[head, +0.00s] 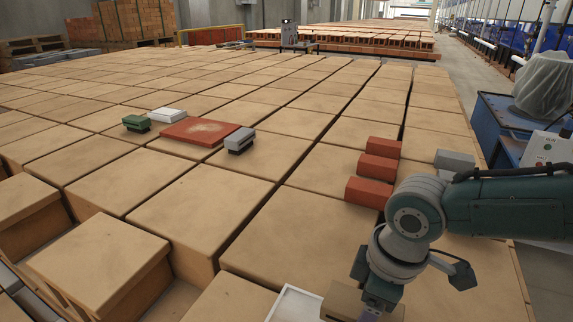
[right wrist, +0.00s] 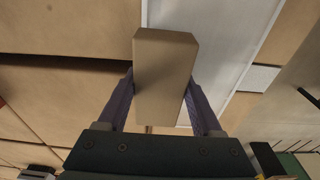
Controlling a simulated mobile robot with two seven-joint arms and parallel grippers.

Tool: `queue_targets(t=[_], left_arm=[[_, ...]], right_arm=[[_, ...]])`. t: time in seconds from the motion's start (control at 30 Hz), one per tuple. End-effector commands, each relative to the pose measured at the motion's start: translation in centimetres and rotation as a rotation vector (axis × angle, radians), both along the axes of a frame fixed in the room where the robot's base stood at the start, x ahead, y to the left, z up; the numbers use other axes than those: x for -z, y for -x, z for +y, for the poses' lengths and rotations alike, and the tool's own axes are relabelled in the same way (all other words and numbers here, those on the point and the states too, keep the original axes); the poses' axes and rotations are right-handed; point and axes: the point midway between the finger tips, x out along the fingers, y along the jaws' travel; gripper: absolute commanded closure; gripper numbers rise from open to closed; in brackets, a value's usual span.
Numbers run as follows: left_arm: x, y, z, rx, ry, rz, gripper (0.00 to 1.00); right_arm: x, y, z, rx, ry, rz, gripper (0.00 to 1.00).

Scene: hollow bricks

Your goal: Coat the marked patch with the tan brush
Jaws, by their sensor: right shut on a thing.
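The tan brush (right wrist: 165,75) shows in the right wrist view as a plain tan block between the two fingers of my right gripper (right wrist: 159,92), which is shut on it. In the head view the tan brush (head: 345,300) is at the bottom edge, partly cut off, beside the white tray (head: 290,305). My right gripper (head: 372,308) is above the near blocks there. The marked patch (head: 203,128) is a pale smudge on a red-brown slab (head: 180,134) at left centre, well away from the brush. My left gripper is not in view.
A green brush (head: 136,121), a white block (head: 168,114) and a grey brush (head: 240,138) stand around the slab. Several red bricks (head: 378,167) and a grey block (head: 454,160) lie at right. Open gaps separate the near tan blocks at lower left.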

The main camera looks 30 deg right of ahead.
Motion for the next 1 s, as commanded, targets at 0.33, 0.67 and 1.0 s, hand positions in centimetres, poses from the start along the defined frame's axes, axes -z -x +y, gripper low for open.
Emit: queue_targets(t=[0.33, 0.67, 1.0], left_arm=[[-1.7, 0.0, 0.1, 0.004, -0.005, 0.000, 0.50], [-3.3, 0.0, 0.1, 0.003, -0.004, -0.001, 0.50], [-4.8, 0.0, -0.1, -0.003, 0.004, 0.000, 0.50]], right_arm=[[-0.3, 1.1, 1.7, -0.002, -0.003, -0.001, 1.00], [0.0, 2.9, 4.1, 0.000, -0.003, -0.002, 1.00], [-0.1, 4.5, 6.0, -0.002, -0.003, 0.000, 1.00]])
